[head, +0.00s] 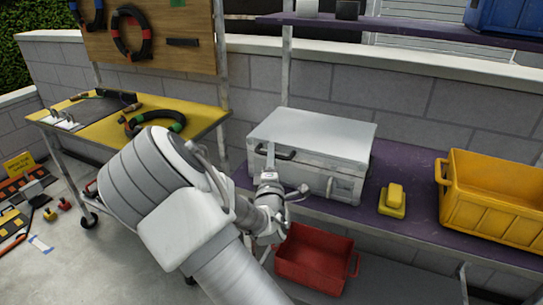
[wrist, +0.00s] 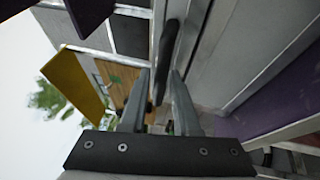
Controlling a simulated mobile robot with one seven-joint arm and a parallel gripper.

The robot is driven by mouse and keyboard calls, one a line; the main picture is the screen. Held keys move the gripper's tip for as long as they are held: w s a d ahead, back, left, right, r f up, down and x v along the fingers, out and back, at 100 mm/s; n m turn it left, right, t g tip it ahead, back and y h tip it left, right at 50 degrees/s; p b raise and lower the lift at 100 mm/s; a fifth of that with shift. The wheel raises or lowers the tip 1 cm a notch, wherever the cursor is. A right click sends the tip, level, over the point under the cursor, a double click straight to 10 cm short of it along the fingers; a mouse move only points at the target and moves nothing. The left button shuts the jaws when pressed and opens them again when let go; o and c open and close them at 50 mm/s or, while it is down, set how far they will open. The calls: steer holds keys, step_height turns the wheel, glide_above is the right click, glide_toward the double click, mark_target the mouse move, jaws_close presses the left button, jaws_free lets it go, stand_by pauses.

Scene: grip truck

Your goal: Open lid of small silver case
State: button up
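The small silver case (head: 338,162) stands on the purple shelf in the head view, its lid (head: 320,130) shut. A black handle (head: 285,155) is on its front face. My gripper (head: 286,168) is right at the front of the case, by the handle. In the wrist view the two fingers (wrist: 157,80) are apart, and the black handle (wrist: 166,45) shows between and just beyond them. I cannot tell whether a finger touches the handle or the case. The case's grey face (wrist: 235,45) fills the upper right there. My wrist hides part of the case's front left.
On the purple shelf (head: 415,230) a yellow object (head: 392,200) and a yellow bin (head: 492,200) stand right of the case. A red bin (head: 314,258) is below. An upper shelf (head: 420,28) overhangs, with a post behind the case. A yellow-topped cart (head: 100,128) stands left.

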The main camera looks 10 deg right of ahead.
jaws_close()
stand_by(1.3)
